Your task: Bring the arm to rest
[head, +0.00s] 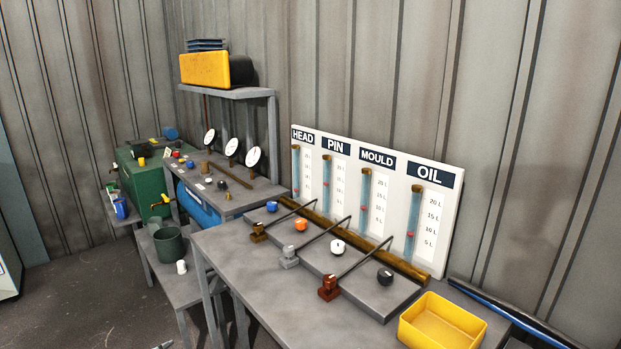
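My gripper and arm do not show in the head view. A gauge board (447,165) labelled HEAD, PIN, MOULD and OIL stands at the back of the near grey table (250,300). In front of the board is a raised panel (345,285) with blue, orange, white and black knobs and several long thin levers. No jerry can is clearly recognisable.
A yellow open bin (441,322) sits at the table's front right; it looks empty. Further left are a bench with round white dials (253,156), a green box (138,183) and a dark green bucket (169,244). Floor (75,290) is mostly clear at the lower left.

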